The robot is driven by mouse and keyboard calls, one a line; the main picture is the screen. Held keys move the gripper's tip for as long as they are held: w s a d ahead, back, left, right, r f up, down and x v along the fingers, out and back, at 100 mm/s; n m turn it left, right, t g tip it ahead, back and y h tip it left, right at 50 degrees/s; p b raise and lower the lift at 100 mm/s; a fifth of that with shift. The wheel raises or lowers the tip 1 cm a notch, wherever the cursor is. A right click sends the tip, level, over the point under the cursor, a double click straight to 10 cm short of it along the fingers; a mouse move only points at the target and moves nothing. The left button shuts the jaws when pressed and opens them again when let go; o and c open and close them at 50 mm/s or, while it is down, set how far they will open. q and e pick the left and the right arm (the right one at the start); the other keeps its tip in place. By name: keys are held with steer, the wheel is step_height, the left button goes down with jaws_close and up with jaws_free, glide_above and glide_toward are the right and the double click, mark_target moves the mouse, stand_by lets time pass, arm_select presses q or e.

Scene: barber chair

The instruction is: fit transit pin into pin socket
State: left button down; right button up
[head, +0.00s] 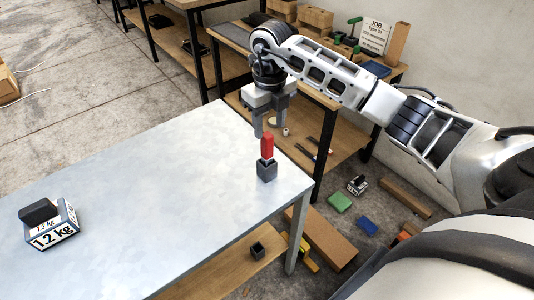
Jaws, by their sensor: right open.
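The red transit pin (267,145) stands upright at a dark grey block (267,172), which looks like the pin socket, near the right end of the metal table. The pin's lower end is hidden in or behind the block's top, so I cannot tell how deep it sits. My right gripper (271,130) is open, fingers pointing down, just above and behind the pin, and holds nothing. I cannot tell whether a finger touches the pin. My left gripper is out of view.
The metal table (150,190) is mostly clear. A 1.2 kg labelled block (50,226) lies at its left. A small dark hollow box (257,250) sits on the lower shelf. A wooden workbench (335,135) stands behind my right gripper. Boxes and coloured blocks lie on the floor at right.

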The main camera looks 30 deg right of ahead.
mark_target(267, 135)
steer(key=shift+a+f+p, duration=0.25)
steer(key=shift+f, duration=1.2)
steer(key=shift+a+f+p, duration=0.2)
steer(key=shift+f+p, duration=0.05)
steer(key=shift+f, duration=1.2)
jaws_close()
